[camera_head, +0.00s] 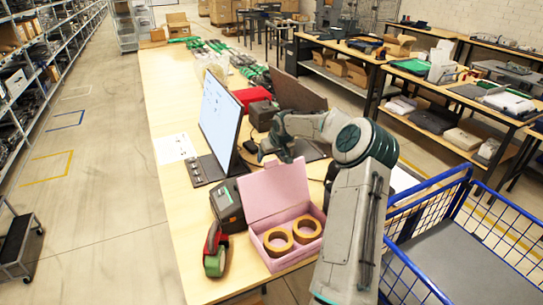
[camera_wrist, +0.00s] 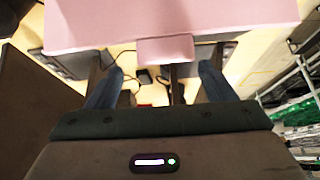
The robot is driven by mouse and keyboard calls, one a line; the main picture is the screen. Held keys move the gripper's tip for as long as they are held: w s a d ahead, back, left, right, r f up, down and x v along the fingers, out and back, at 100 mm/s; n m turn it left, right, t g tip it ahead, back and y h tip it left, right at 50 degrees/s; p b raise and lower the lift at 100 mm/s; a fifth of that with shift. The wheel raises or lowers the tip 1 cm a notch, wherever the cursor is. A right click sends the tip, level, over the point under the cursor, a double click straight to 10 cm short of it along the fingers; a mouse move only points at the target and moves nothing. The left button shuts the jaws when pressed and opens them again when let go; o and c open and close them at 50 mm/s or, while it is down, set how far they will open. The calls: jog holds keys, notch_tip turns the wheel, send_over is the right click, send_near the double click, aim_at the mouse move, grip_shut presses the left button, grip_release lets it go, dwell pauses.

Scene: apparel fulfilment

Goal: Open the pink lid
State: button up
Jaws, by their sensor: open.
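A pink box (camera_head: 296,262) stands on the table's near end. Its pink lid (camera_head: 272,190) is raised, standing up and leaning back from the open box. Two brown tape rolls (camera_head: 277,242) lie inside. My gripper (camera_head: 283,153) is behind the lid's upper edge in the head view, its fingertips partly hidden. In the wrist view, my gripper (camera_wrist: 161,70) is open, with a blue-grey finger on each side. The lid (camera_wrist: 170,20) fills the top there, and its tab (camera_wrist: 165,50) lies between the fingers' lines. I cannot tell whether anything touches.
A monitor (camera_head: 219,118) stands behind the box, with a dark label printer (camera_head: 227,205) at the box's left. A red and green tape dispenser (camera_head: 215,252) lies at the table's near left. A blue wire cart (camera_head: 430,240) stands at the right.

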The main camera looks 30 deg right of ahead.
jog(key=b+v, duration=0.3)
jog(key=v, duration=1)
jog(key=shift+r, duration=0.25)
jog(key=shift+s, duration=0.15)
jog(key=s+a+r+n+g+h, duration=0.1)
jog(key=s+a, duration=0.5)
jog(key=a, duration=0.3)
jog(key=s+a+n+g+h, duration=0.1)
jog(key=s+a, duration=0.4)
jog(key=a, duration=0.4)
jog(key=s+a+f+y, duration=0.1)
jog(key=s+a, duration=0.3)
jog(key=s, duration=0.8)
jog(key=s+a+f+m+y, duration=0.1)
jog(key=s+a, duration=0.4)
jog(key=s, duration=0.7)
jog(key=shift+s+b, duration=0.2)
jog(key=shift+b, duration=0.1)
jog(key=shift+f, duration=0.1)
